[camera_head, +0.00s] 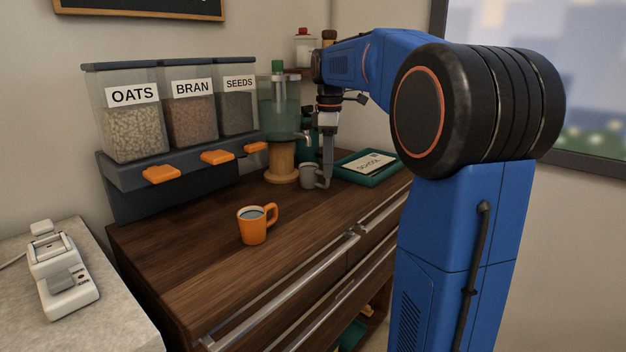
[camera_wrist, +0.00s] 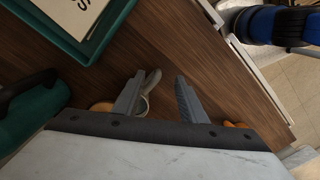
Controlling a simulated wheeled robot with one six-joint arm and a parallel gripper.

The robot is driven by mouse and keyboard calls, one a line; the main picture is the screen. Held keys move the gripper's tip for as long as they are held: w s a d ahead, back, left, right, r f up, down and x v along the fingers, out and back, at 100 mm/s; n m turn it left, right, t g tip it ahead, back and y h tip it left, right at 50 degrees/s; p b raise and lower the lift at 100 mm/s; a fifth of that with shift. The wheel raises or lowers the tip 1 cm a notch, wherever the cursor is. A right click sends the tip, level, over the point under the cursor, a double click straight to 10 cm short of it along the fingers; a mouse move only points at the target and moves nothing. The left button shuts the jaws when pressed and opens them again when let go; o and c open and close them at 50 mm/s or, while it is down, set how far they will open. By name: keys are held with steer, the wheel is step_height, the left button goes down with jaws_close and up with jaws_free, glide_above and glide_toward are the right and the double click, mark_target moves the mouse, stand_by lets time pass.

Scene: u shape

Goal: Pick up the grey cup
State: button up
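The grey cup (camera_head: 308,176) stands upright on the wooden counter in the head view, beside the wooden stand of the glass dispenser. My gripper (camera_head: 326,182) points down at the cup's right side, by its handle, and partly hides it. In the wrist view my gripper (camera_wrist: 160,80) has its two fingers apart with a gap between them. Part of the grey cup (camera_wrist: 152,82) shows beside and behind the left finger; the rest is hidden. Whether a finger touches the cup, I cannot tell.
An orange cup (camera_head: 252,226) stands nearer on the counter (camera_head: 190,265). A teal tray (camera_head: 368,168) with a card lies right of the gripper. The dispenser (camera_head: 279,110) and labelled bins (camera_head: 134,122) stand behind. The counter's front middle is clear.

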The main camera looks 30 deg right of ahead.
mark_target(328, 187)
steer(key=shift+w+d+f, duration=0.1)
steer(key=shift+w+f, duration=0.05)
steer(key=shift+f, duration=1.2)
steer(key=shift+w+d+f, duration=0.1)
steer(key=shift+w+f, duration=0.05)
steer(key=shift+f, duration=1.2)
jaws_close()
